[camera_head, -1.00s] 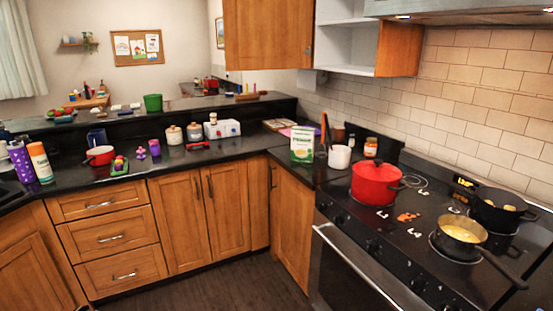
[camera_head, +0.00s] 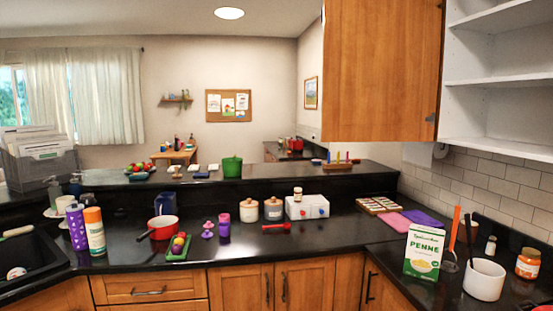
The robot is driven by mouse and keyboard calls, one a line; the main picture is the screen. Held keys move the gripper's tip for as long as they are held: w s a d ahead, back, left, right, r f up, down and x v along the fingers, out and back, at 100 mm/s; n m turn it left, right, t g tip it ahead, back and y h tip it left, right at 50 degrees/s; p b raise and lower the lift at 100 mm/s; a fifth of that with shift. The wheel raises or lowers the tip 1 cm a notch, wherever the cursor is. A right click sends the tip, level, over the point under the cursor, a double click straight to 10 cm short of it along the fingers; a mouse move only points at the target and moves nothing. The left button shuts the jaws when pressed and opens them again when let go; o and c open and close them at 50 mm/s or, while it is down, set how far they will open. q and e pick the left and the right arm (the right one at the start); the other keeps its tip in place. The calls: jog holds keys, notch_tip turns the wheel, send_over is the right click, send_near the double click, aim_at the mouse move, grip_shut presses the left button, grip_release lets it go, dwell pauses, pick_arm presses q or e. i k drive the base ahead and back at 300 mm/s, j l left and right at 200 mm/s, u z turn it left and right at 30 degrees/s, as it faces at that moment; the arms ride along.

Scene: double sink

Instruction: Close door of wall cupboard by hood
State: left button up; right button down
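The wall cupboard (camera_head: 500,62) is at the upper right, with its white inside and shelves showing. Its wooden door (camera_head: 378,72) stands open, swung out to the left of the opening. A small dark handle (camera_head: 430,118) shows near the door's lower right corner. The hood is outside the view now. Neither of my grippers shows in the head view.
Below the cupboard, a penne box (camera_head: 424,252), a white crock (camera_head: 484,280) and an orange-lidded jar (camera_head: 528,263) stand on the black counter. Canisters, a red pan (camera_head: 163,227) and bottles stand farther left. The air before the door looks clear.

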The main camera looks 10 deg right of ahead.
aim_at(381, 58)
jog(key=i+j+z, duration=0.15)
jog(key=i, duration=0.3)
jog(key=i+j+z, duration=0.1)
jog(key=i, duration=0.35)
jog(key=i+j+z, duration=0.15)
jog(key=i+j, duration=0.15)
jog(key=i, duration=0.15)
